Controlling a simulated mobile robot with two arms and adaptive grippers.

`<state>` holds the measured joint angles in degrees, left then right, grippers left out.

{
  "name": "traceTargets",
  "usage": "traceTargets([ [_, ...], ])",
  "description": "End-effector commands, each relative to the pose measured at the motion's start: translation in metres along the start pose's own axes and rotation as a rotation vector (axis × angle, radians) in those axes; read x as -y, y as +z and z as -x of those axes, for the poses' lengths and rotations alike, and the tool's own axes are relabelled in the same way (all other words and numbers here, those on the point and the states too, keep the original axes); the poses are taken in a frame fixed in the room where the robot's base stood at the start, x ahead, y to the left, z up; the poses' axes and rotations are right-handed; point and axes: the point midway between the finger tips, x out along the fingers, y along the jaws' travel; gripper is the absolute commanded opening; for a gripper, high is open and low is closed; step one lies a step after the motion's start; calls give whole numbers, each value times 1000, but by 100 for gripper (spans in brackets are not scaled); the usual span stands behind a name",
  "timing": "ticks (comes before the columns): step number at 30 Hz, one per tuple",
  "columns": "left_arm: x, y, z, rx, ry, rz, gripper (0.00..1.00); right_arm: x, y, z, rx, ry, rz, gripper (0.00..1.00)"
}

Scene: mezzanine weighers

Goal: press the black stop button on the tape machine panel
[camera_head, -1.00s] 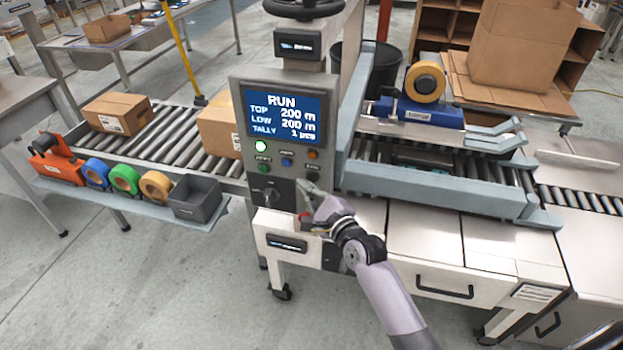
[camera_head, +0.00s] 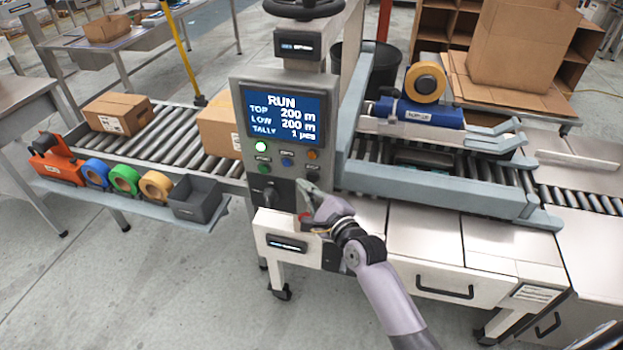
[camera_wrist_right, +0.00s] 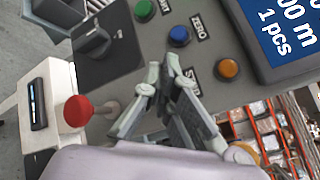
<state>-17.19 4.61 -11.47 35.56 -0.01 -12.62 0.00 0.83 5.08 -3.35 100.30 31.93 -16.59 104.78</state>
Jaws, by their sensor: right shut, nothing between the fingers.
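The grey control panel (camera_head: 240,185) of the tape machine stands in the middle of the head view. Its screen (camera_head: 285,115) reads RUN, and a lamp (camera_head: 260,146) below glows greenish white. My right gripper (camera_head: 303,185) is shut and empty at the panel's lower right, and it shows in the wrist view too (camera_wrist_right: 172,70). Its fingertips are over the spot beside the STOP label (camera_wrist_right: 191,73). The black stop button is hidden behind the fingers, so contact or pressing cannot be told. My left gripper is out of view.
Green (camera_wrist_right: 145,10), blue (camera_wrist_right: 179,36) and orange (camera_wrist_right: 227,69) buttons are close by. A black rotary knob (camera_wrist_right: 93,40) and a red mushroom button (camera_wrist_right: 78,110) sit beside the gripper. Cartons (camera_head: 117,112) stand on the roller conveyor at left.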

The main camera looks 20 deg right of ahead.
Motion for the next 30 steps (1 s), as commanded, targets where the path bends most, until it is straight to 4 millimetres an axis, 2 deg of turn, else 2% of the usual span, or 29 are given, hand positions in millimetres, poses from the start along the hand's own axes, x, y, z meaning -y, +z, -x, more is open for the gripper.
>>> traceTargets([
  [30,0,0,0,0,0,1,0,7,-6,-9,0,0,0,0],
])
